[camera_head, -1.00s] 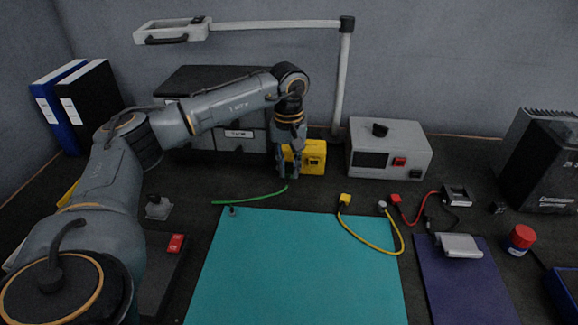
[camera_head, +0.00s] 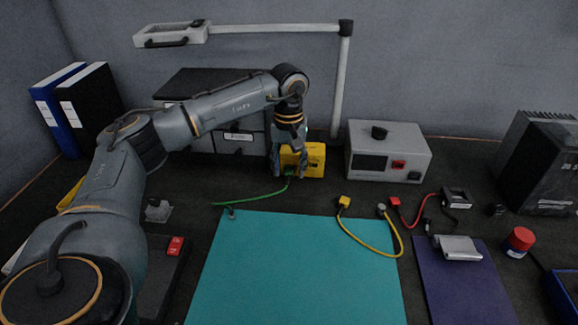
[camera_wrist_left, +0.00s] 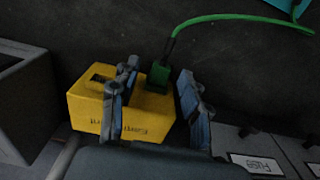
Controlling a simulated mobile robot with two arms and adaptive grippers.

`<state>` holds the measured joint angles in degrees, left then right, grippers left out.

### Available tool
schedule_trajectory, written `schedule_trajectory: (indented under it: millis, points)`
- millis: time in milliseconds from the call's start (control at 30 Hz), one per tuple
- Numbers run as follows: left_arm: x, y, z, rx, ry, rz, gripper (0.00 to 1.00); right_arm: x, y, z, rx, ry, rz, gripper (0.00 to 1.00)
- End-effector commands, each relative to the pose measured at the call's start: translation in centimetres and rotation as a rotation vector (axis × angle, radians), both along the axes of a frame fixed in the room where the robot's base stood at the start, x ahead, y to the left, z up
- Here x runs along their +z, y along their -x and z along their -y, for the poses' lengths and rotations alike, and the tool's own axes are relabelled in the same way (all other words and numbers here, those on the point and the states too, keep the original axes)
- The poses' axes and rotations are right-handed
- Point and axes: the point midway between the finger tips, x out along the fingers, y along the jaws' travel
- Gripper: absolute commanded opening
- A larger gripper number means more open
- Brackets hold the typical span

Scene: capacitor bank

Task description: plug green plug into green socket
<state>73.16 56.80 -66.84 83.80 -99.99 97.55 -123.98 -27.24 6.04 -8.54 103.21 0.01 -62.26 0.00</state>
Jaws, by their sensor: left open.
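The green plug (camera_head: 290,172) is on the end of a green cable (camera_head: 250,197) near the front of a yellow box (camera_head: 315,158). In the left wrist view the plug (camera_wrist_left: 158,75) lies between the spread fingers of my left gripper (camera_wrist_left: 160,70), with gaps on both sides. There the plug overlaps one end of the yellow box (camera_wrist_left: 140,118). I cannot tell how deep it sits; no green socket shows clearly. My left gripper (camera_head: 290,170) is open, hanging in front of the box in the head view. My right gripper is out of view.
A grey power unit (camera_head: 405,140) stands right of the box, and dark drawers (camera_head: 238,140) stand behind my arm. Yellow (camera_head: 344,201) and red (camera_head: 395,201) plugs with cables lie to the right. The teal mat (camera_head: 295,270) is largely clear.

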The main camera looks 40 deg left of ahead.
Motion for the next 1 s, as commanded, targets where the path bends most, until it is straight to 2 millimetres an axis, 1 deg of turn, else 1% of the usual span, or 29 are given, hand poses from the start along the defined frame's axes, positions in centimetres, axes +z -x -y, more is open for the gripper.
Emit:
schedule_trajectory:
  millis: [67,167,267,500,633,800,1000]
  points:
    - [0.3,0.0,0.0,0.000,-0.001,0.001,0.46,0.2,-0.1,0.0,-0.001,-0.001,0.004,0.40]
    - [1.3,-0.1,0.0,0.000,0.000,0.004,0.46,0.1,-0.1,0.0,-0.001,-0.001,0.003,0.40]
    - [3.0,-0.1,0.0,0.000,0.000,0.005,0.46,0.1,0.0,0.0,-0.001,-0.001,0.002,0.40]
    - [8.2,-0.1,0.0,0.000,0.001,0.004,0.46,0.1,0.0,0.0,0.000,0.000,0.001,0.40]
    - [10.3,-0.1,0.0,0.000,0.001,0.004,0.46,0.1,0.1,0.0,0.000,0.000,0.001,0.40]
    - [11.8,0.0,-0.1,0.000,-0.001,0.001,0.46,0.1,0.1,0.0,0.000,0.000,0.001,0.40]
    - [12.0,0.0,-0.1,0.000,0.000,0.000,0.46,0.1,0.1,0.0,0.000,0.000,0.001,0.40]
